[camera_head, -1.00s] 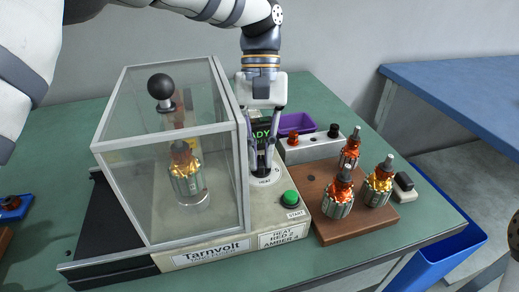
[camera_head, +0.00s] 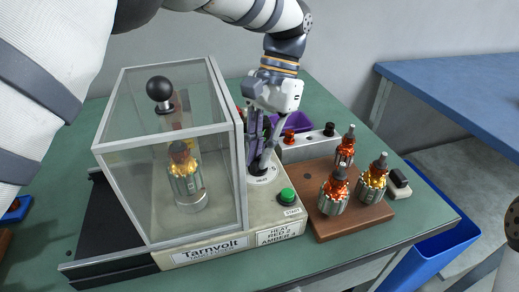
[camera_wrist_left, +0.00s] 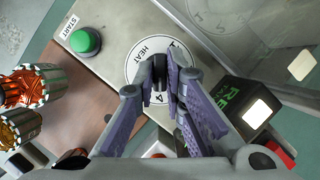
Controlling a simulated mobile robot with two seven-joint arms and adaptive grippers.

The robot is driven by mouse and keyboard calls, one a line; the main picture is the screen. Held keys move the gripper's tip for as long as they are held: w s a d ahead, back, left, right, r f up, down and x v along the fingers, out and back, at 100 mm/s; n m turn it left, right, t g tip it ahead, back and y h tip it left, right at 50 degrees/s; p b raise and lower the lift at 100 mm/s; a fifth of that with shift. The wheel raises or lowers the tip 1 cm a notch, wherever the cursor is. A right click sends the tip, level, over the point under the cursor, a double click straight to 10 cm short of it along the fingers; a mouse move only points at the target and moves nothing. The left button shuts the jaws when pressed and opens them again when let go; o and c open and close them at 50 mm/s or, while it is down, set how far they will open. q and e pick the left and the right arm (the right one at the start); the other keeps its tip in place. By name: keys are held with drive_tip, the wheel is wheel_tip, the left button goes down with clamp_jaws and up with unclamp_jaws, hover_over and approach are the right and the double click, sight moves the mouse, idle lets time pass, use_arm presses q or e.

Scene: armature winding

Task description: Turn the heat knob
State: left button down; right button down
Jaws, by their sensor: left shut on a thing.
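The heat knob (camera_wrist_left: 159,82) is black and sits on a white dial marked HEAT (camera_wrist_left: 134,65) on the machine's top. My left gripper (camera_wrist_left: 163,75) is shut on the knob from above, its purple fingers on either side of it. In the head view the left gripper (camera_head: 258,165) stands over the dial (camera_head: 262,174) and hides most of the knob. The number 4 shows on the dial near the fingers in the wrist view. My right gripper is not in view.
A clear guard box (camera_head: 165,150) holding an armature stands close left of the gripper. A green START button (camera_head: 288,195) is in front. A wooden block (camera_head: 325,225) with 3 armatures is to the right. A lit display (camera_wrist_left: 240,105) is beside the fingers.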

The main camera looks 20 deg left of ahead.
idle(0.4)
use_arm(q)
drive_tip(key=c, duration=1.7)
unclamp_jaws()
drive_tip(key=shift+o, duration=0.2)
drive_tip(key=v, duration=0.7)
drive_tip(key=shift+r, duration=0.15)
drive_tip(key=shift+w+d, duration=0.1)
